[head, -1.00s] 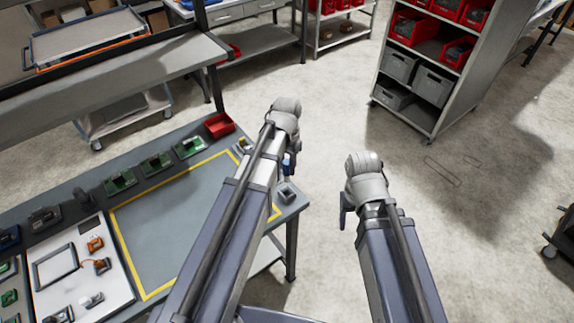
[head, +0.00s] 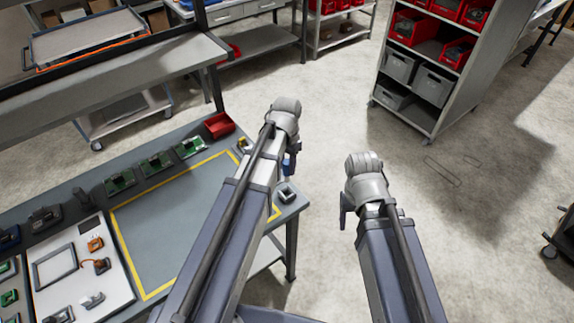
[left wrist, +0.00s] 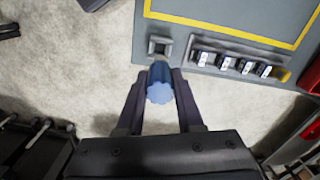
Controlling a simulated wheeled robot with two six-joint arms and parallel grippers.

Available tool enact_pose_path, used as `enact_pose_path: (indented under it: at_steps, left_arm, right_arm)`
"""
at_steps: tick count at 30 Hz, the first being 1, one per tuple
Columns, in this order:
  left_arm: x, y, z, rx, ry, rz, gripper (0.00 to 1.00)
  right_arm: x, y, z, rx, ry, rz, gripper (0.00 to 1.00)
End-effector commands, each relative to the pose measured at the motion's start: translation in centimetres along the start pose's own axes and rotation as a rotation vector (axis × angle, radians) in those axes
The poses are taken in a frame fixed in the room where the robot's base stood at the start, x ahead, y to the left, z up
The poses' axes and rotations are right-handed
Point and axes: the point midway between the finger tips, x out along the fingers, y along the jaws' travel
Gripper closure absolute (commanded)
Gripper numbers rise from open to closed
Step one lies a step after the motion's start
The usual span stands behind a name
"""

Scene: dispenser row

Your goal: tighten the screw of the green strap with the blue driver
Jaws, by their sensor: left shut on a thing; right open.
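The blue driver (left wrist: 160,85) shows in the left wrist view as a fluted round handle, seen nearly end-on. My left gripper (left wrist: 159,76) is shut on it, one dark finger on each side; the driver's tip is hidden. The driver is beside a small square grey holder (left wrist: 159,47) at the bench edge, which also shows in the head view (head: 287,194); I cannot tell whether they touch. My right gripper (head: 343,212) is open over the floor, right of the bench, mostly hidden by its wrist. I cannot make out a green strap or its screw.
The bench (head: 180,207) has a yellow-outlined clear area. Several green boards (head: 190,147) line its back edge near a red bin (head: 219,125). A white board (head: 75,290) with loose parts lies at left. Dark blocks with white labels (left wrist: 225,62) sit right of the holder.

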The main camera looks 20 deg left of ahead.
Motion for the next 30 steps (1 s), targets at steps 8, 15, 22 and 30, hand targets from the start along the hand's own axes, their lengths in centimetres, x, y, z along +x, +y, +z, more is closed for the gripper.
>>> enact_pose_path:
  at_steps: [8, 15, 22, 30]
  left_arm:
    - [-0.1, 0.0, 0.0, 0.0, 0.0, 0.0, 1.0]
    - [-1.8, 0.0, 0.0, 0.0, 0.0, 0.0, 1.0]
    - [-4.0, 0.0, 0.0, 0.0, 0.0, 0.0, 1.0]
    - [-5.1, 0.0, 0.0, 0.0, 0.0, 0.0, 1.0]
  right_arm:
    - [-0.1, 0.0, 0.0, 0.0, 0.0, 0.0, 0.36]
    - [-1.8, 0.2, 0.1, 0.0, 0.0, 0.0, 0.36]
    - [-4.0, 0.4, 0.2, 0.0, 0.0, 0.0, 0.36]
    - [-5.1, 0.5, 0.3, 0.0, 0.0, 0.0, 0.36]
